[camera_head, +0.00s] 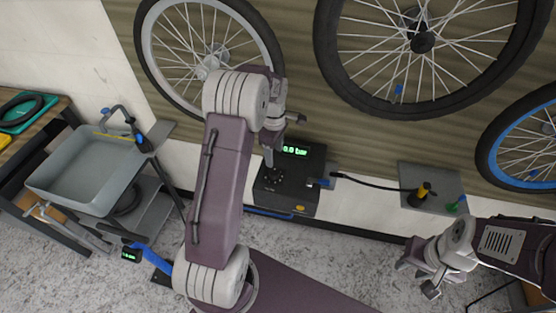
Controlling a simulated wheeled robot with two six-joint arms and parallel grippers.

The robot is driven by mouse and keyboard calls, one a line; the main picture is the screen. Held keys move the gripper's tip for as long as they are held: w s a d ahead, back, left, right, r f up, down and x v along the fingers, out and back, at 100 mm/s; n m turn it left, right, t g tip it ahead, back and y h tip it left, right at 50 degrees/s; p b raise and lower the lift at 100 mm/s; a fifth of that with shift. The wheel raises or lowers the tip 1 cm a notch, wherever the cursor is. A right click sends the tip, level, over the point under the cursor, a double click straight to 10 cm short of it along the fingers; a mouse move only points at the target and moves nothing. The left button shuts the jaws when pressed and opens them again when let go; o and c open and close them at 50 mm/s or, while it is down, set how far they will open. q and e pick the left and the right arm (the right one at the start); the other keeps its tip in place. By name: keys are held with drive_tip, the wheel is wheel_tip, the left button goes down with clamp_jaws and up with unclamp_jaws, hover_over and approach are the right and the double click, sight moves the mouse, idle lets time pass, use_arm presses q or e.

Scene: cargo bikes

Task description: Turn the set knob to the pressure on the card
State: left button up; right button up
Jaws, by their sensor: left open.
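A black box (291,196) with a lit green display (295,151) stands against the wall at the centre. The display seems to read 0.0 bar. Small dark round parts show on its top face, but I cannot tell which is the set knob. My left gripper (284,138) is open over the box's upper left part, and its fingers hide some of that face. I cannot tell whether it touches anything. My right gripper (417,277) appears open and empty above the floor at lower right. I cannot make out a card with a pressure on it.
Bicycle wheels (421,41) hang on the slatted wall behind. A grey basin (82,172) stands at left, near a small device with a green display (131,255). A grey plate (434,188) at right carries yellow and green fittings, with a black hose (370,186) running to the box.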

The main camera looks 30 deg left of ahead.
sight(274, 171)
use_arm(q)
drive_tip(key=f, duration=0.7)
drive_tip(key=shift+s+f+p, duration=0.35)
drive_tip(key=shift+f, duration=0.05)
drive_tip(key=shift+s+f, duration=0.15)
drive_tip(key=shift+f, duration=0.2)
clamp_jaws()
